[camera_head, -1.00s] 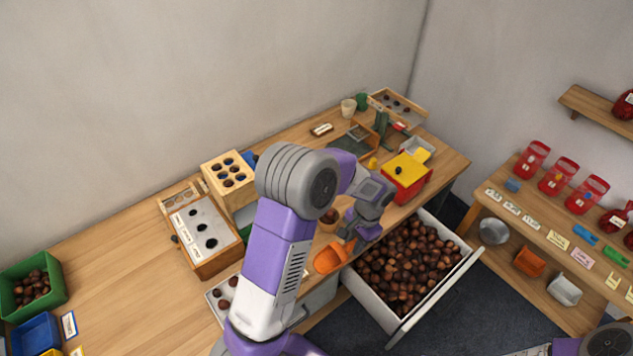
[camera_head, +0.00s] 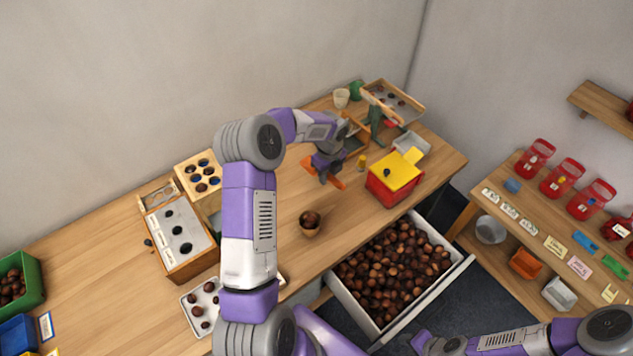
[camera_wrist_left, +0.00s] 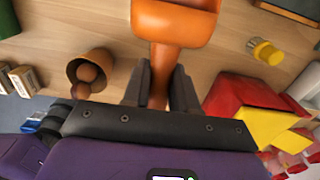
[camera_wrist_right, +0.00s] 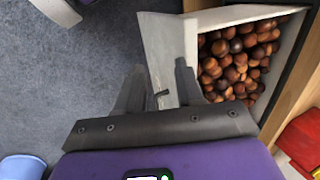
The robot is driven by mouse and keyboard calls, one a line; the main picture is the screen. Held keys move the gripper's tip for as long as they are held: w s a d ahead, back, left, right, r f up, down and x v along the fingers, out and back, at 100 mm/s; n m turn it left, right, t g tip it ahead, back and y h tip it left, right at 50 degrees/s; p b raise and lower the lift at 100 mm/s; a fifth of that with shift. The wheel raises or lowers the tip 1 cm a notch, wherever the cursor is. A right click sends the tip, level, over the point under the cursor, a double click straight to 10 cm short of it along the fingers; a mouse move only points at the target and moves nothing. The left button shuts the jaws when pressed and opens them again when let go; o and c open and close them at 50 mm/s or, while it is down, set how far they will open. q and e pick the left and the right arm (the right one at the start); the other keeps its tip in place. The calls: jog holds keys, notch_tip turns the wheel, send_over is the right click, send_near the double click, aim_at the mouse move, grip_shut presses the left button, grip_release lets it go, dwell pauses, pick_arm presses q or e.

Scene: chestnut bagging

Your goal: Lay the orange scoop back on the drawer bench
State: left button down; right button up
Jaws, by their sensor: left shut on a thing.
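The orange scoop (camera_wrist_left: 175,22) is in my left gripper (camera_wrist_left: 160,88), with its handle between the fingers and its bowl pointing away in the left wrist view. In the head view my left gripper (camera_head: 327,172) is over the back half of the drawer bench (camera_head: 285,222), and parts of the scoop (camera_head: 307,164) show beside the fingers. I cannot tell whether the scoop touches the bench top.
The drawer (camera_head: 452,272) is full of chestnuts. A small yellow object (camera_wrist_left: 265,52) is right of the scoop. Bare wood surrounds the cup.

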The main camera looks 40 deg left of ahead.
pick_arm(q)
notch_tip(320, 180, down, 10)
jog(key=shift+r+b, duration=0.1)
jog(key=shift+b, duration=0.9)
jog(key=shift+f, duration=0.2)
jog(key=c, duration=0.9)
grip_release()
jog(key=shift+r, duration=0.3)
notch_tip(320, 180, up, 12)
jog(key=shift+d+f+p, duration=0.1)
jog(key=shift+d+p, duration=0.05)
jog(key=shift+p, duration=1)
